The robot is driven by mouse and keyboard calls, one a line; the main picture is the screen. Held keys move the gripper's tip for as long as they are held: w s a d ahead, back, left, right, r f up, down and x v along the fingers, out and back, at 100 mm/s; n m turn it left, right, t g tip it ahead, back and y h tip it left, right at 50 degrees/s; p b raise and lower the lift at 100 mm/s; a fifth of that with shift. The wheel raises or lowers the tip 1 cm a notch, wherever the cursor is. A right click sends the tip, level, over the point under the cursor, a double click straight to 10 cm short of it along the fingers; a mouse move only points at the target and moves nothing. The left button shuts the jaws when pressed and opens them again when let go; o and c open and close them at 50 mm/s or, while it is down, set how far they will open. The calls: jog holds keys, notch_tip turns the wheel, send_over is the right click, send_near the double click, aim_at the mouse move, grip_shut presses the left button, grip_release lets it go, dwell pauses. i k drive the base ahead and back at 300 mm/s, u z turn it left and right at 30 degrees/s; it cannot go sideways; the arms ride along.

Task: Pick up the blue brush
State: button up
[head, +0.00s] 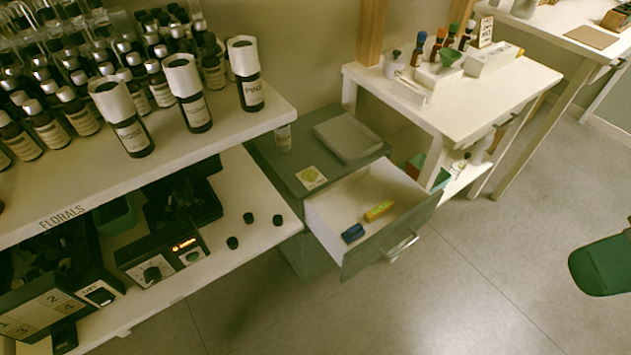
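A small dark blue block-shaped item (353,233), which I take for the blue brush, lies in the open drawer (418,228) of the grey-green cabinet in the head view. It is near the drawer's front left corner; its bristles cannot be made out. A yellow item (379,210) lies just behind and right of it in the same drawer, with a small gap between them. My gripper is not in view.
At left, a shelf (190,148) holds many dark bottles, with a device (160,262) below. A white table (478,97) stands at right. Floor (470,270) before the drawer is clear.

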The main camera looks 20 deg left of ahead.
aim_at(356, 231)
jog(key=z, duration=1.2)
jog(key=k, duration=1.4)
jog(key=u, duration=1.35)
jog(key=i, duration=1.55)
